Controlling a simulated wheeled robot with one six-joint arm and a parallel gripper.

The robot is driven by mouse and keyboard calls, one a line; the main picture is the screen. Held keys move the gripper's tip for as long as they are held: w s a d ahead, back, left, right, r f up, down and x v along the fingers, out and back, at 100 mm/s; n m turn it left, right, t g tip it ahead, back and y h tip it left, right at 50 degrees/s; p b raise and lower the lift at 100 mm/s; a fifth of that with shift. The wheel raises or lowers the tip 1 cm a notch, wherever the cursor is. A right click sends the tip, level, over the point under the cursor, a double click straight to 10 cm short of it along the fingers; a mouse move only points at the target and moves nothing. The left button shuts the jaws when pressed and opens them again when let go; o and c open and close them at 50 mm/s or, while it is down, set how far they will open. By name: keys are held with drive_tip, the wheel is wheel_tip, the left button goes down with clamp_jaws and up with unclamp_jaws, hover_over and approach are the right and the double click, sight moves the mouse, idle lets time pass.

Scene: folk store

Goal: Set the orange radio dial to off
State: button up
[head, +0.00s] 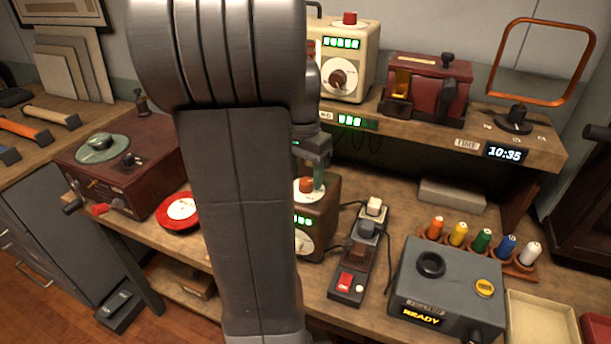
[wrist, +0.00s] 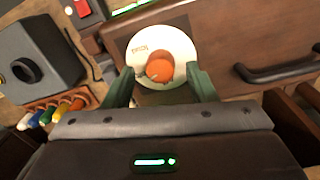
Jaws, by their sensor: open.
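The orange radio dial (head: 306,185) sits on a round white plate on top of the brown wooden radio (head: 327,215), whose front shows a green lit display. My arm hides the radio's left part in the head view. In the wrist view the orange dial (wrist: 161,67) is at the centre of the white plate (wrist: 181,48). A small pale mark shows on its lower left, and small print lies at the plate's upper left. My gripper (wrist: 160,72) is open, with one green finger on each side of the dial. Contact cannot be told. In the head view my gripper (head: 317,170) is just above the dial.
A power strip (head: 357,258) with a red switch stands right of the radio. A grey box (head: 447,285) reading READY and several thread spools (head: 483,241) are further right. A red disc (head: 181,210) lies left. The shelf (head: 420,125) overhangs behind.

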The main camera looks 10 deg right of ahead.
drive_tip(key=shift+w+f, duration=0.15)
drive_tip(key=shift+f, duration=0.45)
drive_tip(key=shift+s, duration=0.2)
drive_tip(key=c, duration=1)
drive_tip(key=shift+o, duration=0.2)
